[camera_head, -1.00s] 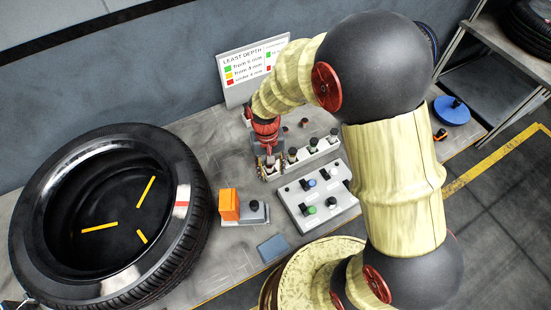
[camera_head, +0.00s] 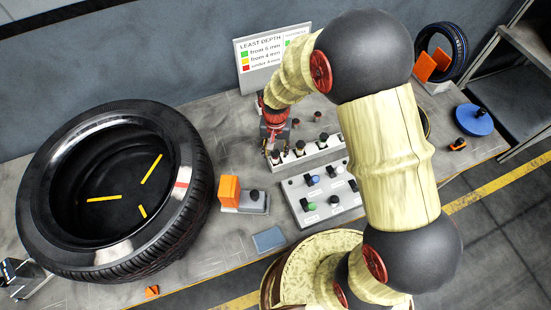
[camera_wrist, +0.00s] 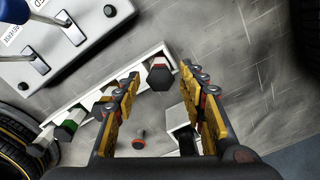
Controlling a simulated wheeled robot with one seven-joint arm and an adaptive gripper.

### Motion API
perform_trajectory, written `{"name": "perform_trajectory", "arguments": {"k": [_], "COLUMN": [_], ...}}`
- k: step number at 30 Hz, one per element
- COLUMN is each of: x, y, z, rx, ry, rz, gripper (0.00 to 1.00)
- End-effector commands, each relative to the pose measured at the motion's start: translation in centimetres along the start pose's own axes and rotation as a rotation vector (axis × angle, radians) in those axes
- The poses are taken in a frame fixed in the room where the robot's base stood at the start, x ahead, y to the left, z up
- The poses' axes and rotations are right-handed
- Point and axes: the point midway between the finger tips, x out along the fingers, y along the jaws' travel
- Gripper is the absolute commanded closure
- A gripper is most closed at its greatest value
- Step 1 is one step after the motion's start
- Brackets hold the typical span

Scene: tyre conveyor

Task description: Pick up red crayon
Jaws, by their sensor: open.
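A white rack (camera_head: 322,158) holds several dark-capped crayons in a row; it also shows in the wrist view (camera_wrist: 92,92). The crayon at the rack's end (camera_wrist: 160,76) has a dark hexagonal cap and a red band below it. In the head view that end crayon (camera_head: 275,157) is small, and its colour is hard to tell. My gripper (camera_head: 275,144) is at the rack's left end. In the wrist view my gripper (camera_wrist: 160,72) is open, its yellow-padded fingers on either side of the end crayon, with gaps showing. A green-banded crayon (camera_wrist: 66,129) sits further along.
A grey button box (camera_head: 322,196) stands in front of the rack. A large tyre (camera_head: 195,190) lies at left, with an orange block (camera_head: 229,190) beside it. A small reddish peg (camera_wrist: 138,140) stands behind the rack. A sign (camera_head: 262,68) stands at the back.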

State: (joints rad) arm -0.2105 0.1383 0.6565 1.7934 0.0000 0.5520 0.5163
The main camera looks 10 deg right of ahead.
Motion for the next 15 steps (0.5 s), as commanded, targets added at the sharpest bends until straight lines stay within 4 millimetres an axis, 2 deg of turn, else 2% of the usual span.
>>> {"name": "perform_trajectory", "arguments": {"k": [3,6,15], "x": [2.2,3.3,3.5], "y": [0.0,0.0,0.0], "z": [0.1,0.1,0.1], "rx": [0.000,0.000,-0.001], "ry": [-0.003,-0.003,-0.001], "rz": [0.002,0.002,0.000], "gripper": [0.59,0.59,0.61]}}
